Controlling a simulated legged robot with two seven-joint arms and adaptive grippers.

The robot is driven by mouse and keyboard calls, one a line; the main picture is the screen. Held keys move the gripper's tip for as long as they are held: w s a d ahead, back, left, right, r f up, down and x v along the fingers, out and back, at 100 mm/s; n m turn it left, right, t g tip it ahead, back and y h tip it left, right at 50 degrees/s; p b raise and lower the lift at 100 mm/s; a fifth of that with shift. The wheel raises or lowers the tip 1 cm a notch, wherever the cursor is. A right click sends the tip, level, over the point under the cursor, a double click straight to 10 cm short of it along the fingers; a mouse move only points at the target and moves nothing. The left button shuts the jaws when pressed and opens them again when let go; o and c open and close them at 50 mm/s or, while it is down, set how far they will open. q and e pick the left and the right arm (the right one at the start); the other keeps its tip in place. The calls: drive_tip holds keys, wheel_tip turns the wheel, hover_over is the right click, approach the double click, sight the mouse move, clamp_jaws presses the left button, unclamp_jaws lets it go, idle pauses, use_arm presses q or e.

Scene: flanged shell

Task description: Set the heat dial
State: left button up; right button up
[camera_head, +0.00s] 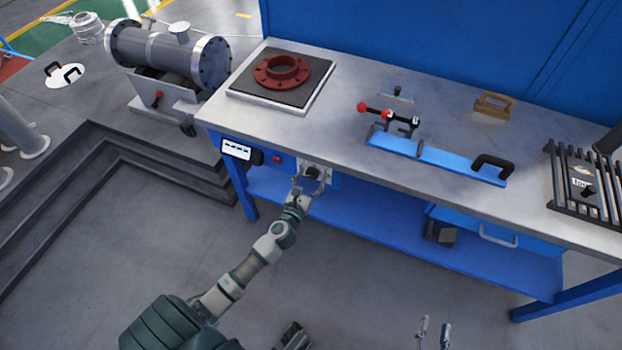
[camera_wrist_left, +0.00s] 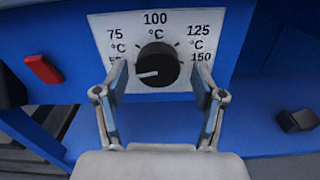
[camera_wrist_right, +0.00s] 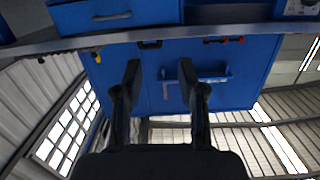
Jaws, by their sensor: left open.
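The black heat dial (camera_wrist_left: 157,66) sits on a white scale plate (camera_wrist_left: 155,22) marked 75, 100, 125 and 150 °C, with a partly covered mark at lower left. Its white pointer line points left and slightly down, towards that covered mark. In the head view the dial (camera_head: 312,172) is on the bench's front, under the tabletop. My left gripper (camera_wrist_left: 160,88) is open, with one finger on each side of the dial and visible gaps to it; the head view shows this gripper (camera_head: 310,184) too. My right gripper (camera_wrist_right: 160,75) is open and empty, away from the bench.
Left of the dial are a red switch (camera_wrist_left: 43,68) and a small display (camera_head: 237,149). Above, the bench (camera_head: 345,120) carries a red flange (camera_head: 282,72) on a dark plate and a blue clamp fixture (camera_head: 435,155). A blue lower shelf (camera_head: 400,230) runs below.

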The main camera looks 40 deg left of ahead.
use_arm(q)
drive_tip(key=shift+c, duration=0.2)
drive_tip(key=shift+a, duration=0.15)
drive_tip(key=c, duration=1.1)
use_arm(e)
drive_tip(key=shift+w+a, duration=0.1)
drive_tip(key=shift+a, duration=0.05)
